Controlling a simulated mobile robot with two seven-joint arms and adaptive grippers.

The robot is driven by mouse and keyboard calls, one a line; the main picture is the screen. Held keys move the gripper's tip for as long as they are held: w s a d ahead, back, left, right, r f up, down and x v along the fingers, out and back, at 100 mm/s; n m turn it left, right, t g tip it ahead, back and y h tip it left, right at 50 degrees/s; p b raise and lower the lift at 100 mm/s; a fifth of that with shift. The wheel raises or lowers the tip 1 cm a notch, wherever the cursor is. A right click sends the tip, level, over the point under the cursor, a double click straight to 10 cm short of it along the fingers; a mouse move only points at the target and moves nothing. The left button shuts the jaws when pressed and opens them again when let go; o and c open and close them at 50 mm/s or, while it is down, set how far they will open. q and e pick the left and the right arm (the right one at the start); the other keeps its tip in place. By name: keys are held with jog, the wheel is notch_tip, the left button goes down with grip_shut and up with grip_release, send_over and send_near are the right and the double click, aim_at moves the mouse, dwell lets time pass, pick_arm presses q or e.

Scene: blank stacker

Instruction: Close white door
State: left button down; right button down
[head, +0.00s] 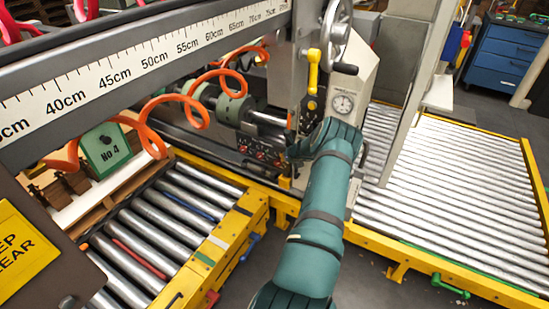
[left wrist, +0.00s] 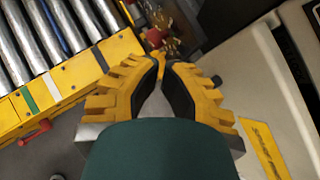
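A white panel (head: 352,82) with a round gauge stands upright in the middle of the head view, and I take it as the white door. Its lower part is partly hidden by my left arm. A large white surface with a yellow label fills the right of the left wrist view (left wrist: 245,75) and seems to be the same unit. I cannot tell how far the door stands open. My left gripper (left wrist: 163,62) has its yellow ribbed fingertips almost together, with nothing visible between them. In the head view, it is beside the panel's lower left, mostly hidden by its teal wrist. My right gripper is not in view.
A yellow-framed roller conveyor (head: 228,240) lies at the left, and a wider one (head: 465,180) at the right. A handwheel (head: 335,30) and yellow lever (head: 313,70) stand above my wrist. A ruler beam (head: 130,62) crosses the upper left. Orange coiled hoses hang below it.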

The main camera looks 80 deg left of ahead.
pick_arm(q)
jog(key=s+d+r+b, duration=0.1)
jog(key=s+d+r, duration=0.3)
jog(key=d+r, duration=0.2)
jog(key=shift+s+r+b, duration=0.2)
jog(key=shift+r+b, duration=0.1)
jog(key=shift+r, duration=0.1)
dwell(0.3)
